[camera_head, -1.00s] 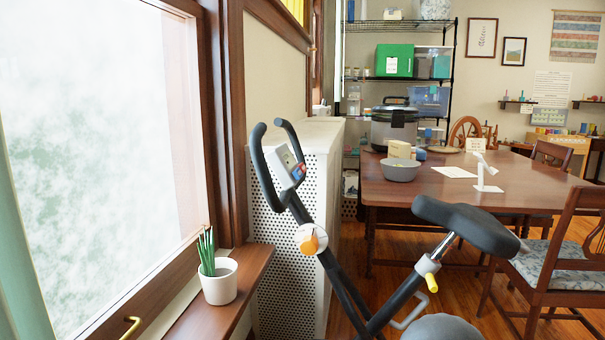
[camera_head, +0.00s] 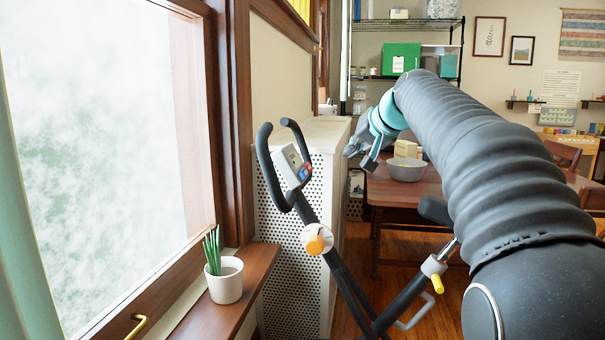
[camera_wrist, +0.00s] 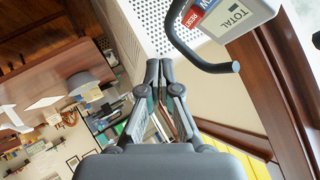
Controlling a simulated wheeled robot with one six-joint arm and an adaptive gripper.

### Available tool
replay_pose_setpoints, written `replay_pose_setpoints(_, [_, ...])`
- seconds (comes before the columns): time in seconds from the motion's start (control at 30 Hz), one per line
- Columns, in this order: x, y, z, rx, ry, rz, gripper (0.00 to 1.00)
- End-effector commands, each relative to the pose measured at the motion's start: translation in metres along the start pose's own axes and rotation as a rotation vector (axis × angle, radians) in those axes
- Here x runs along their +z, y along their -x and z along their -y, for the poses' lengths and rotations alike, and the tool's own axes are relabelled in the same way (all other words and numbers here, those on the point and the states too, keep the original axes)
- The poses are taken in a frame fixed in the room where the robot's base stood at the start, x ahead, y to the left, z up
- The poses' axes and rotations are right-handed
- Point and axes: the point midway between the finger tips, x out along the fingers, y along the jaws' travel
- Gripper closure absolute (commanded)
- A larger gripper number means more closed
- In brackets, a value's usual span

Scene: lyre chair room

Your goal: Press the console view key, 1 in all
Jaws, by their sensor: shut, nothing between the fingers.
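The exercise bike's console (camera_head: 291,163) is a small light-grey box between the dark handlebars, tilted, with small blue and red keys on its right edge. In the wrist view the console (camera_wrist: 238,14) is at the top right, cut off by the frame. Its red key (camera_wrist: 193,18) reads RESET, and a partly cut-off blue key beside it shows only part of its lettering. My gripper (camera_head: 362,153) is to the right of the console, apart from it. In the wrist view its two fingertips (camera_wrist: 159,68) are together and empty, below and left of the keys.
A handlebar (camera_wrist: 205,64) curves close to my fingers in the wrist view. A white perforated radiator cover (camera_head: 290,235) stands behind the bike. A pot with green stalks (camera_head: 224,282) is on the window sill. A table with a grey bowl (camera_head: 406,170) is behind my arm.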

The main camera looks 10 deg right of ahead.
Motion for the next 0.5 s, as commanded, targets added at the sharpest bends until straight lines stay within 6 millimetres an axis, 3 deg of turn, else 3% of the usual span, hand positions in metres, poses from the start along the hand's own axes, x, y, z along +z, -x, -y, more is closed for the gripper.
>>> replay_pose_setpoints(0.13, [-0.0078,-0.0023,-0.0002,-0.008,-0.004,-0.009,1.0])
replay_pose_setpoints(0.5, [-0.0055,-0.0041,0.0011,-0.008,-0.003,-0.008,1.0])
